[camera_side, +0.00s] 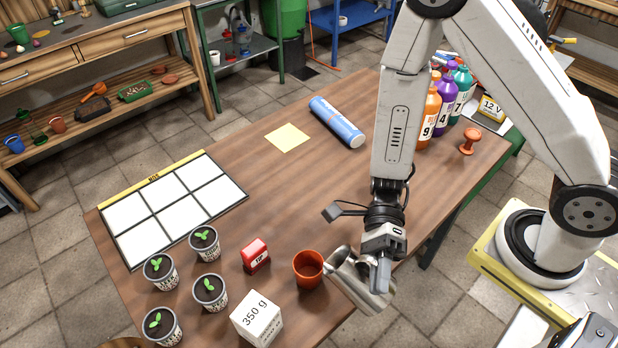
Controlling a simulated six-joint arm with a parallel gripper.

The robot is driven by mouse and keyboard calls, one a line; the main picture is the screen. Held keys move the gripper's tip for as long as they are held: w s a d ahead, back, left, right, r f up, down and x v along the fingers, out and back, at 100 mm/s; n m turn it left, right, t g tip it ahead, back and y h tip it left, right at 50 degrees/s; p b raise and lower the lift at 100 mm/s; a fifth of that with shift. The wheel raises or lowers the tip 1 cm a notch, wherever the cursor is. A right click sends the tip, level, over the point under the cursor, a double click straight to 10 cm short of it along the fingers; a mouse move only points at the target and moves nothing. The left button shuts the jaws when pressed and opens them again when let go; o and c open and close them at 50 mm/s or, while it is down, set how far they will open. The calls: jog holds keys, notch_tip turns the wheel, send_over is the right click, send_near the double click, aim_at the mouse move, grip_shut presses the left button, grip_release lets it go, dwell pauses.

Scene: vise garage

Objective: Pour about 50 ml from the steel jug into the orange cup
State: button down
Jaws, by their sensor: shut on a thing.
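The orange cup (308,270) stands upright on the wooden table, near its front edge. The steel jug (352,280) is just right of the cup, tilted, with its upper left end close to the cup's right rim. I cannot tell whether it touches the cup or how high it is above the table. My gripper (382,272) is shut on the jug at its right side and hides part of it. No stream of liquid is visible, and the contents of the jug and the cup cannot be made out.
A gridded board (172,207), a blue tube (337,122) and several bottles (425,115) lie farther back. The table's middle is clear.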

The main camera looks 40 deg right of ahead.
aim_at(385, 300)
jog(key=shift+s+f, duration=0.1)
jog(key=shift+f, duration=0.05)
jog(key=shift+s+d+f+n+t+b, duration=0.2)
jog(key=shift+s+f+n+t, duration=0.25)
jog(key=shift+f+n, duration=0.3)
jog(key=shift+s+d+f+n+t+b, duration=0.2)
jog(key=shift+s+f+n+t, duration=0.25)
jog(key=shift+f+n, duration=0.25)
jog(key=s+d+f+n+t, duration=0.1)
jog(key=s+f+n+t, duration=0.2)
jog(key=s+f+n, duration=0.2)
jog(key=shift+d+f+y+b, duration=0.3)
jog(key=shift+d+f+b, duration=0.05)
jog(key=shift+f, duration=0.15)
dwell(0.7)
jog(key=shift+s+f+t, duration=0.1)
jog(key=shift+t, duration=0.2)
jog(key=shift+n, duration=0.25)
